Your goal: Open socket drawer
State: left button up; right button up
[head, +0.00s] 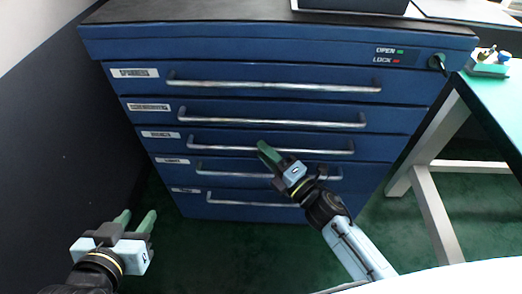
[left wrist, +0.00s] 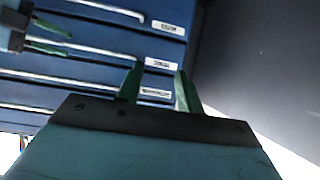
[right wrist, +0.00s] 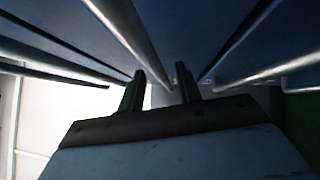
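The blue cabinet (head: 290,52) has several stacked drawers, all closed, each with a silver bar handle and a small white label at its left. The labels are too blurred to read surely, so I cannot tell which is the socket drawer. My right gripper (head: 267,150) is open, its green fingertips at the middle of the third handle (head: 325,151) from the top. In the right wrist view a silver bar (right wrist: 125,28) runs down towards the gap between the fingers; contact is unclear. My left gripper (head: 136,218) is open and empty, low at the left, apart from the cabinet.
A dark wall (head: 60,130) is close on the left. A green-topped table (head: 500,105) with white legs stands at the right. The green floor before the cabinet is clear.

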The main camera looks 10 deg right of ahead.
jog(key=shift+x, duration=1.05)
grip_shut()
